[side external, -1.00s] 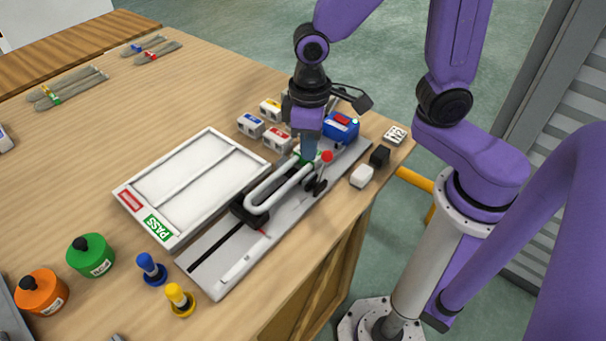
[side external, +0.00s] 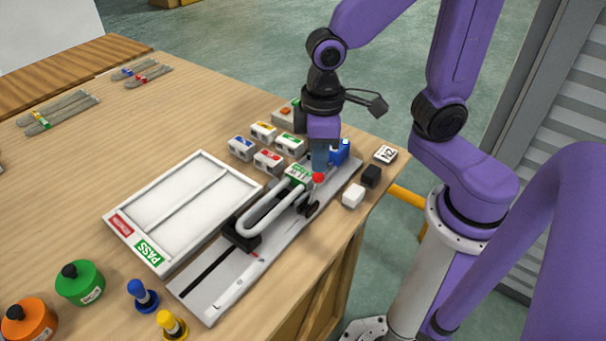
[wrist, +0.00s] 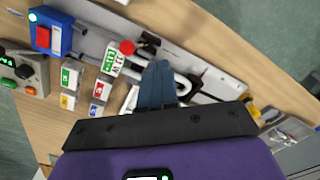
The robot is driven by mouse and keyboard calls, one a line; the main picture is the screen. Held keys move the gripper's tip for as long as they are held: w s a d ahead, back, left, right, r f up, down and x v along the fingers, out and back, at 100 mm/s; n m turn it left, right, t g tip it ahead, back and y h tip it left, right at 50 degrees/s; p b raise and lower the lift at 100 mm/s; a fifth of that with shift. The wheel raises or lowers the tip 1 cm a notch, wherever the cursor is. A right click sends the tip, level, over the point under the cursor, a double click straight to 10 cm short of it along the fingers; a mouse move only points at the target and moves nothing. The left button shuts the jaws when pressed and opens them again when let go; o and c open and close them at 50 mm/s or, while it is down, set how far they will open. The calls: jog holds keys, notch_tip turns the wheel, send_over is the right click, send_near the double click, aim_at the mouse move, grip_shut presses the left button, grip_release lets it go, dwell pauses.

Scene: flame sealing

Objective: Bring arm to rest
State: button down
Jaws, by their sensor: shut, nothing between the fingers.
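My gripper (side external: 319,168) is shut and empty, its blue-grey fingers pointing down above the back part of the grey sealing fixture (side external: 203,299). In the wrist view the closed fingers (wrist: 157,84) hang over the fixture beside its lever. A white U-shaped tube (side external: 262,216) lies along the fixture, with a black block (side external: 240,236) around its front end. A red-knobbed lever (side external: 318,177) stands close to the fingers in the picture. A green-and-white labelled block (side external: 298,174) is just left of them. The blue box (side external: 340,151) behind is partly hidden by the gripper.
A white two-part tray (side external: 157,265) with a PASS label lies left of the fixture. Several small coloured-label blocks (side external: 268,161) stand behind it. A white block (side external: 353,195) and a black block (side external: 371,176) sit near the right table edge. Green (side external: 80,284) and orange bottles stand front left.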

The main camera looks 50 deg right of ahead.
jog(key=s+d+r+n, duration=0.2)
jog(key=s+d+n, duration=0.2)
jog(key=s, duration=0.6)
jog(key=shift+s+d+n, duration=0.2)
jog(key=shift+d+n, duration=0.2)
jog(key=shift+d, duration=0.4)
